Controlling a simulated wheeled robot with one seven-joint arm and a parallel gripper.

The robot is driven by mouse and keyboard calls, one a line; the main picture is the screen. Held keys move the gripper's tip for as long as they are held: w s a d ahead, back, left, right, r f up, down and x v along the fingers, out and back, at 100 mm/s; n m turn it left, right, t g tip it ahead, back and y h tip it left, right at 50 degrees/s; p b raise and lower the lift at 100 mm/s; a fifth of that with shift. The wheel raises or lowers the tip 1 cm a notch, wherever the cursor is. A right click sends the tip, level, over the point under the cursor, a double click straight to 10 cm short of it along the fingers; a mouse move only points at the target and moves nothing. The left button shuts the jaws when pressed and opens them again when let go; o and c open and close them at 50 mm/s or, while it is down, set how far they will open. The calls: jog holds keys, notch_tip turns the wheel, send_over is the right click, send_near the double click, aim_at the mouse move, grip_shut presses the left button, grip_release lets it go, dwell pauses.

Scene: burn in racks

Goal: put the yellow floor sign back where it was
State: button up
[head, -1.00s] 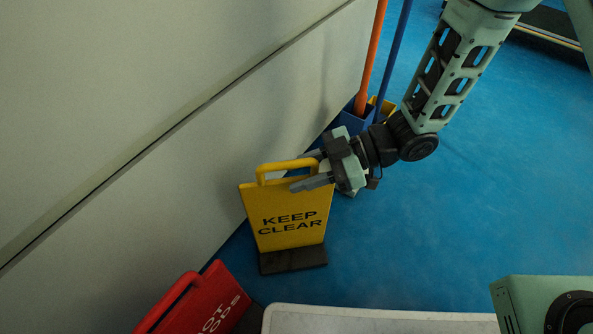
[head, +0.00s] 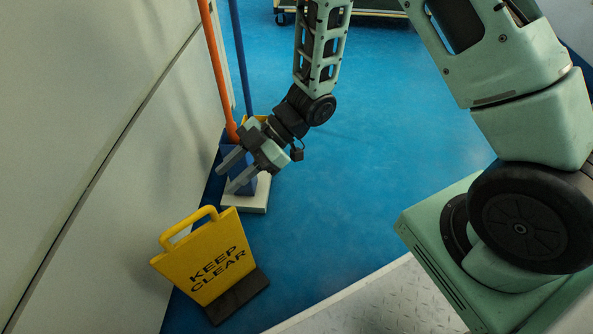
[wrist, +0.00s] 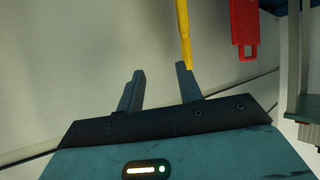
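The yellow floor sign (head: 205,262), marked KEEP CLEAR, stands on its dark base (head: 238,296) on the blue floor beside the grey wall. Its handle loop (head: 188,226) is at the top. My gripper (head: 224,181) is open and empty, apart from the sign and beyond its handle in the head view. In the wrist view my two fingers (wrist: 160,72) are spread with nothing between them. A yellow strip of the sign (wrist: 185,35) shows there, just past the right fingertip.
A blue bucket (head: 240,175) with an orange pole (head: 218,70) and a blue pole (head: 240,55) stands behind my gripper, by a white base (head: 247,194). A red sign (wrist: 245,28) shows in the wrist view. Open blue floor lies to the right.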

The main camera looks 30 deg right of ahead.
notch_tip(320, 180, up, 8)
jog(key=w+d+r+m+t+h, duration=0.1)
jog(key=w+d+m+t+h, duration=0.15)
jog(key=m+t+h, duration=0.45)
jog(key=s+d+r+m+g+h, duration=0.2)
jog(key=s+g, duration=0.1)
jog(key=s, duration=0.6)
jog(key=s+d+r+m+g+h, duration=0.2)
jog(key=s+d+r+m, duration=0.1)
jog(key=s, duration=0.7)
jog(key=shift+s+r+g+h, duration=0.25)
jog(key=shift+r+g+h, duration=0.05)
jog(key=shift+g+h, duration=0.1)
notch_tip(320, 180, up, 44)
jog(key=p, duration=4.4)
jog(key=shift+r, duration=0.25)
